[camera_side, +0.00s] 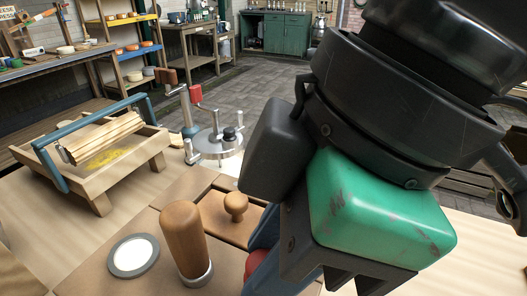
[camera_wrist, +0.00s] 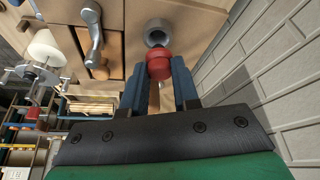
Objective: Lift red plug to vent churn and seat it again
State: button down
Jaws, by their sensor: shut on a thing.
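The red plug (camera_wrist: 158,66) sits between the blue fingers of my gripper (camera_wrist: 158,76) in the wrist view, and the gripper is shut on it. Just beyond it is a grey ring (camera_wrist: 158,27) with a dark round opening in a tan wooden surface. The opening shows, so the plug appears out of it, close to its rim; the exact gap cannot be told. In the side view my gripper (camera_side: 262,250) reaches down at the right, and only a bit of red plug (camera_side: 254,264) shows beside a blue finger. The ring is hidden there.
A wooden handle (camera_side: 184,238) stands upright left of my gripper, near a wooden knob (camera_side: 235,204) and a grey-rimmed white disc (camera_side: 134,255). A wooden tray frame (camera_side: 104,190) stands farther left. A grey block wall (camera_wrist: 265,65) rises at right in the wrist view.

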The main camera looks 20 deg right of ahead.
jog(key=shift+f, duration=1.15)
dwell(0.4)
jog(key=c, duration=0.6)
grip_release()
jog(key=c, duration=0.4)
jog(key=shift+o, duration=0.2)
jog(key=shift+r, duration=0.15)
jog(key=v, duration=0.7)
